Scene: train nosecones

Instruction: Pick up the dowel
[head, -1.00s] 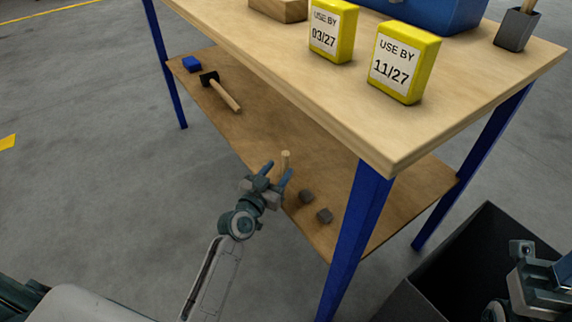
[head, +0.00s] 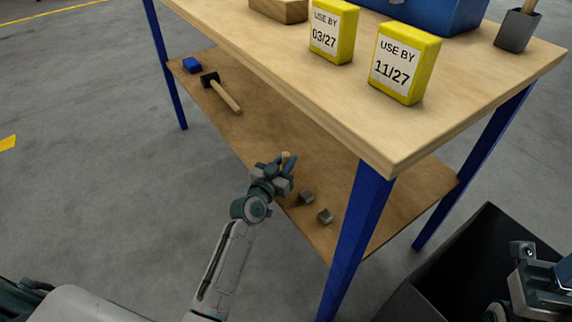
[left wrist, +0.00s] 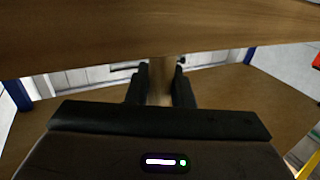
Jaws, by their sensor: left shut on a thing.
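The dowel (head: 286,156) is a light wooden peg standing upright on the lower shelf of the workbench. My left gripper (head: 285,165) reaches in over the shelf's near edge and is shut on the dowel. In the left wrist view the dowel (left wrist: 160,82) stands between the two dark fingers, with its lower part hidden behind the gripper body. Its top shows just above the fingers in the head view. My right gripper (head: 545,278) is partly in view at the lower right, and its fingers do not show clearly.
The lower shelf (head: 250,140) also holds a hammer (head: 222,94), a blue block (head: 192,64) and two small grey cubes (head: 306,197) close to the gripper. The tabletop (head: 380,130) overhangs the shelf. A blue leg (head: 355,235) and a dark bin (head: 470,250) stand to the right.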

